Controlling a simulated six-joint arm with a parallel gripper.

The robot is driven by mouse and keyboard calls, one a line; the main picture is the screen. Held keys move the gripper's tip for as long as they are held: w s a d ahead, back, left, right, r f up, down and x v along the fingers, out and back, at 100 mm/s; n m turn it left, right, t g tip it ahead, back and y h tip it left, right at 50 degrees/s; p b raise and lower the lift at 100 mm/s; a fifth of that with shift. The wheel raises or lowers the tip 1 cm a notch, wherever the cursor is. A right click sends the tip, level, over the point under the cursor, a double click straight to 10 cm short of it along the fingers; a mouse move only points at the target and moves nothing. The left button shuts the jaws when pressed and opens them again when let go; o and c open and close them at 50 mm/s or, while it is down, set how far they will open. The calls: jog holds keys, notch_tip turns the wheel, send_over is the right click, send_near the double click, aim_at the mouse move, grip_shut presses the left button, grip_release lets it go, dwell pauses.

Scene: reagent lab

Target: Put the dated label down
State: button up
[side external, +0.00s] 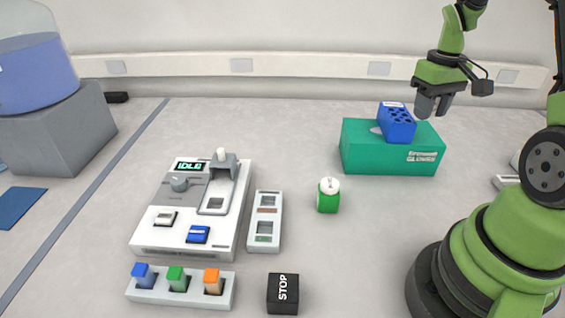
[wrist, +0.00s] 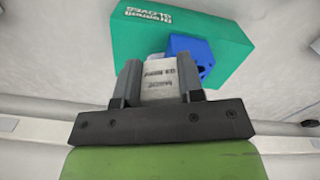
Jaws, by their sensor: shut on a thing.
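The dated label (wrist: 158,80) is a small pale piece with dark printed text, seen in the wrist view between the two grey fingers. My gripper (wrist: 160,66) is shut on it. In the side view my gripper (side external: 434,105) hangs above and right of the blue rack, near the teal glove box. The label cannot be made out between the fingers there.
A blue rack with holes (side external: 398,128) sits on the teal glove box (side external: 360,155). A green bottle with a white cap (side external: 328,202) stands to the left. A white device reading IDLE (side external: 150,235), a black STOP block (side external: 283,294) and a colored-button strip (side external: 145,293) are further left. Bare bench lies between.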

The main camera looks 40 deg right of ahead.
jog(key=w+a, duration=0.1)
jog(key=w, duration=0.3)
jog(key=w+a+n, duration=0.1)
jog(key=w+a, duration=0.1)
jog(key=w, duration=0.3)
jog(key=w+a+n, duration=0.1)
jog(key=w+a, duration=0.1)
jog(key=w, duration=0.2)
jog(key=shift+w+f, duration=0.1)
jog(key=shift+w, duration=0.2)
jog(key=w+a+n, duration=0.1)
jog(key=w+a, duration=0.4)
jog(key=n, duration=0.2)
send_over(284, 164)
notch_tip(284, 164, down, 10)
jog(key=shift+f, duration=2.6)
jog(key=shift+f, duration=0.1)
jog(key=o, duration=0.9)
jog(key=shift+c, duration=0.2)
